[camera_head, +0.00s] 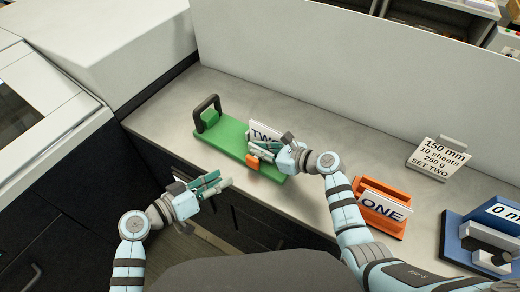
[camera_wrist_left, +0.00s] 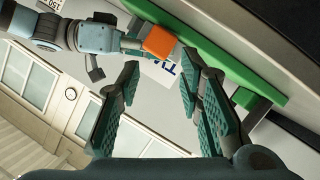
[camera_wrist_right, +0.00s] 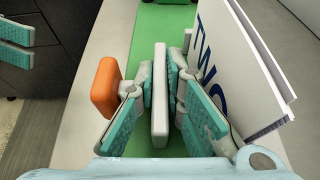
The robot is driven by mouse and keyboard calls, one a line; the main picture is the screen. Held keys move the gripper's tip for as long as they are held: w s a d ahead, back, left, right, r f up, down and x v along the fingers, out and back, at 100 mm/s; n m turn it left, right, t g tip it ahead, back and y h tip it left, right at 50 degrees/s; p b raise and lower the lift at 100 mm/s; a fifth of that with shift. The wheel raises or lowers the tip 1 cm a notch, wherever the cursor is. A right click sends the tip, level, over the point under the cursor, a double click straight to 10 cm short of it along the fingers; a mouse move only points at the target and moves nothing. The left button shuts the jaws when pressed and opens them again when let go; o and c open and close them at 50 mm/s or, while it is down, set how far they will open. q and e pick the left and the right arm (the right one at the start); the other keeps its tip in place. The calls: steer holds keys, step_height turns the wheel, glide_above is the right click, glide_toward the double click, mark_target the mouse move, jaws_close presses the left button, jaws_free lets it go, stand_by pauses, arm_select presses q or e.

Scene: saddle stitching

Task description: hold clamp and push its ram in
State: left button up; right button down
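The clamp is a long green base (camera_head: 222,136) on the counter, with a dark handle (camera_head: 206,105) at its far left end. Its orange ram knob (camera_head: 252,162) sticks out on the near side; it also shows in the left wrist view (camera_wrist_left: 160,41) and right wrist view (camera_wrist_right: 105,87). My right gripper (camera_head: 268,150) is over the base's right end; in the right wrist view its fingers are closed around an upright grey plate (camera_wrist_right: 160,97). My left gripper (camera_head: 217,184) is open and empty, in front of the counter edge, apart from the knob.
A white TWO card (camera_head: 264,132) stands behind the clamp, close to my right gripper. An orange holder with a ONE card (camera_head: 383,206) and a blue device (camera_head: 480,240) are at the right. A label card (camera_head: 438,158) stands behind. A white wall (camera_head: 330,60) bounds the counter.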

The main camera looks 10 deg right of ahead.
arm_select(q)
jaws_close()
stand_by(1.4)
